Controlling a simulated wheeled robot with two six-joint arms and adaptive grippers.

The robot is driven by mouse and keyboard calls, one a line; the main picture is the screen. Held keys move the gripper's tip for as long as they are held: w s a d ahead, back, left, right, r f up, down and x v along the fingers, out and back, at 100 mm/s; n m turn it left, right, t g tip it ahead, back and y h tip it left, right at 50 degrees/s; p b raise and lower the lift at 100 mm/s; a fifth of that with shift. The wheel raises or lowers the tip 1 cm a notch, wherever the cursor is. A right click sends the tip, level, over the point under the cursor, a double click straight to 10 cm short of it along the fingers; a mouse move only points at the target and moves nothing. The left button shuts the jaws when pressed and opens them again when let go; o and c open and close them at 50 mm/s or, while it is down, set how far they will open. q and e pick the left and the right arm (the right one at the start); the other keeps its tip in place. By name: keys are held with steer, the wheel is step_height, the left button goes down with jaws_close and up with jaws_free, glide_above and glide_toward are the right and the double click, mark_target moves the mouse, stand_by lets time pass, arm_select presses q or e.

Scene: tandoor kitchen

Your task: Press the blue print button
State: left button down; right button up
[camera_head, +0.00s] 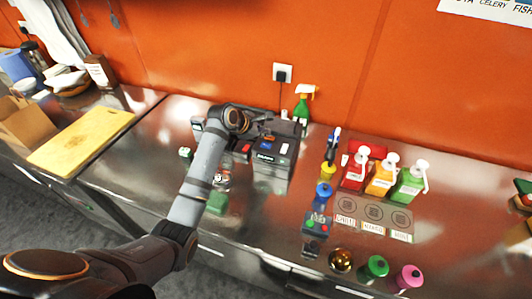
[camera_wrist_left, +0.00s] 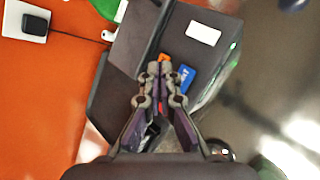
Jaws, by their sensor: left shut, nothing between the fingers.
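A dark box-shaped machine (camera_head: 272,172) stands on the steel counter against the orange wall. In the left wrist view its top carries the blue print button (camera_wrist_left: 186,78), with white lettering partly covered by my fingers. An orange patch (camera_wrist_left: 164,57) and a red patch (camera_wrist_left: 165,108) show beside my fingers, and a white rectangle (camera_wrist_left: 203,33) lies further along the top. My left gripper (camera_wrist_left: 160,70) is shut and empty, its tips over the machine's top right beside the blue button. I cannot tell whether they touch it. My right gripper is not in view.
Red, yellow and green pump bottles (camera_head: 382,176) stand to the right. A cutting board (camera_head: 82,143) lies at the left. The counter before the machine is mostly clear.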

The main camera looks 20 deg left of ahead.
mark_target(264, 146)
arm_select(q)
steer(key=shift+f, duration=1.6)
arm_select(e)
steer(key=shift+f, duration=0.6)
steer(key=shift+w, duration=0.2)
arm_select(q)
steer(key=shift+f+p, duration=0.2)
steer(key=shift+p, duration=0.1)
steer(key=shift+f, duration=0.2)
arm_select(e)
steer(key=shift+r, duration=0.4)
